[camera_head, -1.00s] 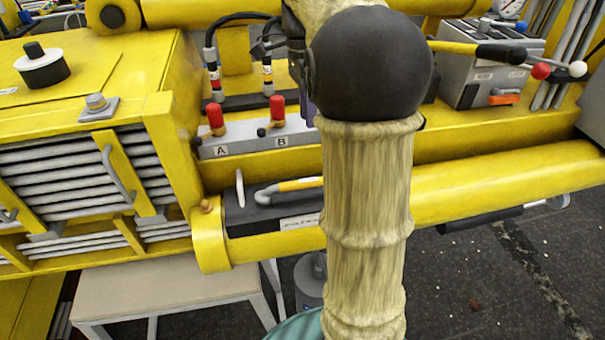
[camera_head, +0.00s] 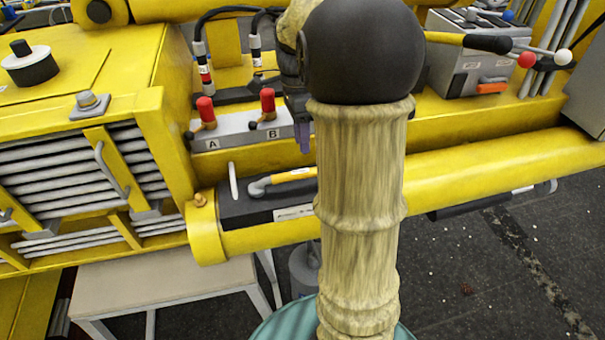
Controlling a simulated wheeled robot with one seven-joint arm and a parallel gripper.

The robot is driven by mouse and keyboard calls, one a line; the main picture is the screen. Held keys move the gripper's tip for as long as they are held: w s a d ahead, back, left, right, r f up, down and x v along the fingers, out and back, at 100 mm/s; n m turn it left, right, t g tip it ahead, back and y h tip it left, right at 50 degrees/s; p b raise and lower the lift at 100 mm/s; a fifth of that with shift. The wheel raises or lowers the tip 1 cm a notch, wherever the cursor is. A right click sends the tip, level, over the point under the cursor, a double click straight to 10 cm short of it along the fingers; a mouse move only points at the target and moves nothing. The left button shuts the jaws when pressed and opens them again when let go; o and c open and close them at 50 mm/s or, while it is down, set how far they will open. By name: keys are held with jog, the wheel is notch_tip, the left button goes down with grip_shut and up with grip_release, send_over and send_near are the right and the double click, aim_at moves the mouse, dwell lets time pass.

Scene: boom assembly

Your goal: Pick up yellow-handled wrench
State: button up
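The yellow-handled wrench (camera_head: 285,178) lies on a dark, labelled tray (camera_head: 236,208) on the near side of the yellow machine. Its curved grey end points left, and its right end is hidden behind my arm. My gripper (camera_head: 303,140) points down just right of valve B, above and behind the wrench and apart from it in the picture. Only a narrow purplish-grey finger part shows. My arm covers the rest, so its opening cannot be seen.
Red-capped valves A (camera_head: 206,110) and B (camera_head: 268,103) stand on a grey block just left of my gripper. A thin white upright piece (camera_head: 233,181) stands left of the wrench. A yellow tube (camera_head: 480,170) runs right. A grey lever box (camera_head: 455,65) stands at upper right.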

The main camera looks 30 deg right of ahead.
aim_at(304, 171)
jog(key=f, duration=0.4)
jog(key=shift+s+a+f+p, duration=0.1)
jog(key=shift+s+f+p, duration=0.05)
jog(key=shift+s+p, duration=0.25)
jog(key=shift+s+f+p, duration=0.3)
jog(key=shift+f+p, duration=0.2)
jog(key=shift+f, duration=0.15)
jog(key=shift+s+a+f+p, duration=0.15)
jog(key=shift+f+p, duration=0.15)
jog(key=shift+f, duration=0.65)
jog(key=shift+s+f+p, duration=0.15)
jog(key=shift+f+p, duration=0.15)
jog(key=shift+f, duration=0.65)
grip_shut()
